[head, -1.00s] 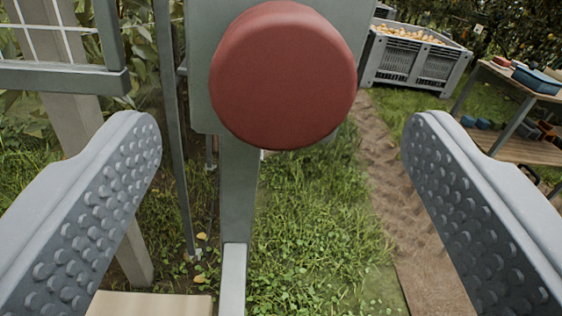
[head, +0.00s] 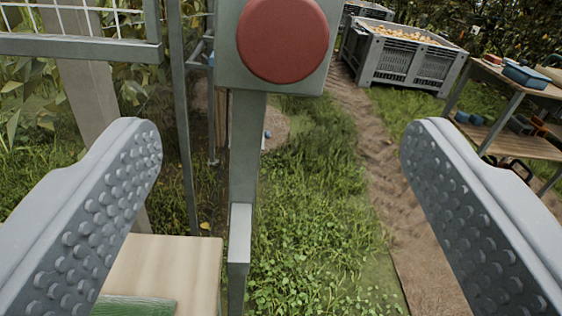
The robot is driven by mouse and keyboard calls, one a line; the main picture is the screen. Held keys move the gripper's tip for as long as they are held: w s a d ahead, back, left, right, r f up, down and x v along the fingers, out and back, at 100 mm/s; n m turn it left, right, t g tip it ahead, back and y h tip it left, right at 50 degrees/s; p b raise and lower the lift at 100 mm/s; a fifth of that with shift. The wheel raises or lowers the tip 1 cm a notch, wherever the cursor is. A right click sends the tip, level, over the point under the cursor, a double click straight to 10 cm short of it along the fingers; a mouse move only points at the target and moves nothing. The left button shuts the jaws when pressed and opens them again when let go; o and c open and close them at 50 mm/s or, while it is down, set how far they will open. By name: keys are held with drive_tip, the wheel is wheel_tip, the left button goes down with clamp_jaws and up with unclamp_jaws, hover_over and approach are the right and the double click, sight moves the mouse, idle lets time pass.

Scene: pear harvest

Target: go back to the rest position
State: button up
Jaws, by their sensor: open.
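My gripper (head: 281,215) is open and empty, with one studded grey finger at the left and one at the right of the head view. A round red button (head: 283,40) sits on a grey plate on a metal post (head: 247,150), ahead of and above the space between the fingers. The fingers do not touch the button. Nothing is between the fingertips except the view of the post and the grass.
A metal gate or fence frame (head: 85,48) stands at upper left. A pale wooden surface (head: 185,265) with a green item (head: 135,305) lies at lower left. A grey crate of fruit (head: 400,60) and a workbench (head: 510,70) with boxes stand at back right. A dirt path (head: 370,165) runs between.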

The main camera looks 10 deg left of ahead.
drive_tip(key=s+d+r+m+h, duration=0.1)
drive_tip(key=s+r+h, duration=0.15)
drive_tip(key=r, duration=1.05)
drive_tip(key=s+d+r+m+h, duration=0.1)
drive_tip(key=s+d+r+h, duration=0.15)
drive_tip(key=r, duration=0.95)
drive_tip(key=s+a+r+m+g, duration=0.1)
drive_tip(key=s+a+r, duration=0.2)
drive_tip(key=s+r, duration=0.5)
drive_tip(key=s+a+r+m+g, duration=0.1)
drive_tip(key=s+a+r, duration=0.3)
drive_tip(key=s+r, duration=0.5)
drive_tip(key=s, duration=0.4)
drive_tip(key=shift+r+y, duration=0.25)
drive_tip(key=shift+y, duration=0.05)
